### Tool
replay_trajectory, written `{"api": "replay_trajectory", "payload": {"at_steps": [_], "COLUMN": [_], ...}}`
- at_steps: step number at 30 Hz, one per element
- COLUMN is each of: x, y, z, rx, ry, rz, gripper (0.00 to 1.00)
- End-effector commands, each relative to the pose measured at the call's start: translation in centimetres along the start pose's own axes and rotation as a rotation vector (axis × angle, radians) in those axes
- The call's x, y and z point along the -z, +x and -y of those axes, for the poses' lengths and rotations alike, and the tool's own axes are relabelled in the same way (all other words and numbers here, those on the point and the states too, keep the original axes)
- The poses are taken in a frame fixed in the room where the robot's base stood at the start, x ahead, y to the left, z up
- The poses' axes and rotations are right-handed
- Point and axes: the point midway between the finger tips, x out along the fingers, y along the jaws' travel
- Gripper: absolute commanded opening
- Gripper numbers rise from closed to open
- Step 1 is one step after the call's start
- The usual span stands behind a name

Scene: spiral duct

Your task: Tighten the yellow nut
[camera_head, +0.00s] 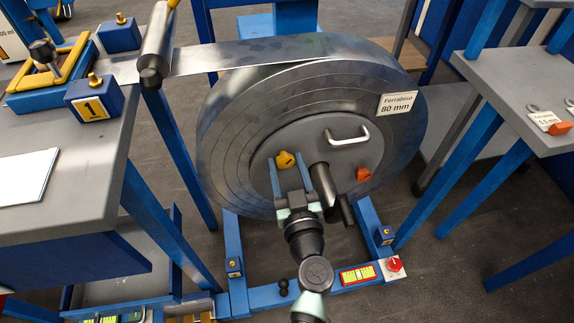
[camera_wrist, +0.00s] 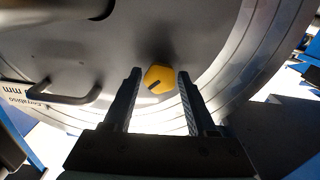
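The yellow nut (camera_head: 285,160) is on the face of the large metal coil's hub, left of the hub centre in the head view. In the wrist view the yellow nut (camera_wrist: 160,79) shows a dark slot and lies between and just beyond the fingertips. My gripper (camera_head: 290,172) is open in front of the nut, and the wrist view shows its two dark fingers (camera_wrist: 158,76) spread either side of it. I see a gap between nut and fingers; contact cannot be told for certain.
The coil (camera_head: 232,170) stands on a blue frame (camera_head: 238,290). A curved handle (camera_head: 348,137), an orange-red knob (camera_head: 363,174) and a dark hub shaft (camera_head: 323,183) are near the nut. A grey bench (camera_head: 60,150) stands left and a grey table (camera_head: 510,90) right.

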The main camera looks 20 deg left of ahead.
Motion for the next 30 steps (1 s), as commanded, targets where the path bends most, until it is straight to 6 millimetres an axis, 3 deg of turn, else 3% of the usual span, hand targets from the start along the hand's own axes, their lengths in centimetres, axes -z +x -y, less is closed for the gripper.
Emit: {"api": "replay_trajectory", "payload": {"at_steps": [1, 9, 20, 30], "x": [0.0, 0.0, -0.08, -0.17], "y": [-0.02, -0.03, -0.04, -0.06], "z": [-0.01, -0.01, -0.01, -0.04], "rx": [0.0, 0.0, 0.0, -0.001], "ry": [0.0, 0.0, 0.042, 0.27], "rz": [0.0, 0.0, -0.001, -0.001], "gripper": [0.47, 0.0, 0.0, 0.0]}}
